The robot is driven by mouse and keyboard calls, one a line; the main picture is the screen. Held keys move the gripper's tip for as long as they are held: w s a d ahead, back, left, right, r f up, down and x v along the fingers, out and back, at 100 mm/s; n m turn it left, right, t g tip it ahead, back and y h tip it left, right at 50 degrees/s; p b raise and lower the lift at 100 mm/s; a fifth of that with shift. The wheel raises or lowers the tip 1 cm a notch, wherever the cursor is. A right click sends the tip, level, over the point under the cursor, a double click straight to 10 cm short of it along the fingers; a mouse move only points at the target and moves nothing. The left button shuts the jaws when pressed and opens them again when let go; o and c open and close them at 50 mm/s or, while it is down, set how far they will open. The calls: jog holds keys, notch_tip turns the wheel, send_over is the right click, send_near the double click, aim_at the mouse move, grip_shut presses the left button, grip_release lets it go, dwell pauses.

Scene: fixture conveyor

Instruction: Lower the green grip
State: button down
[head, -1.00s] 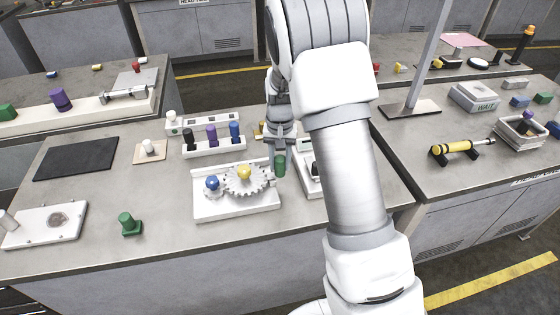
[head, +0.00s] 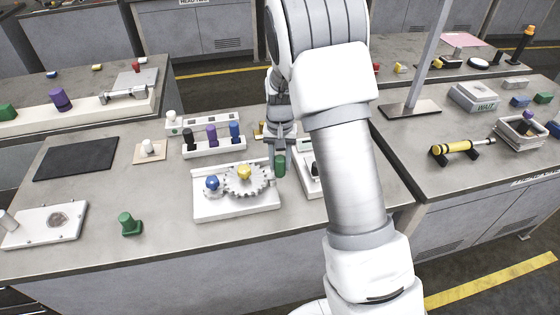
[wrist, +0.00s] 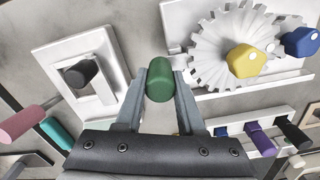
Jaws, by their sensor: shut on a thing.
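A green grip (head: 281,166) is between the fingers of my gripper (wrist: 161,88), which is shut on it. In the wrist view the green grip (wrist: 160,79) shows its rounded end between the fingertips. In the head view it stands just right of the white gear fixture (head: 235,208), close to its right edge. I cannot tell whether its lower end touches anything. Another green-topped piece (head: 130,224) stands on the bench at the front left, apart from my gripper.
The gear fixture carries a gear (head: 247,183) with a yellow knob (head: 244,172) and a blue knob (head: 212,183). A white rack (head: 214,147) of coloured handles stands behind. A white plate with a dark knob (wrist: 80,74) is on the gripper's other side.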

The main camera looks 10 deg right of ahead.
aim_at(280, 157)
dwell(0.3)
jog(key=shift+f+b, duration=0.9)
jog(key=shift+f, duration=0.45)
jog(key=c, duration=0.5)
grip_release()
notch_tip(280, 157, up, 18)
jog(key=shift+f+p, duration=0.25)
jog(key=shift+p, duration=0.35)
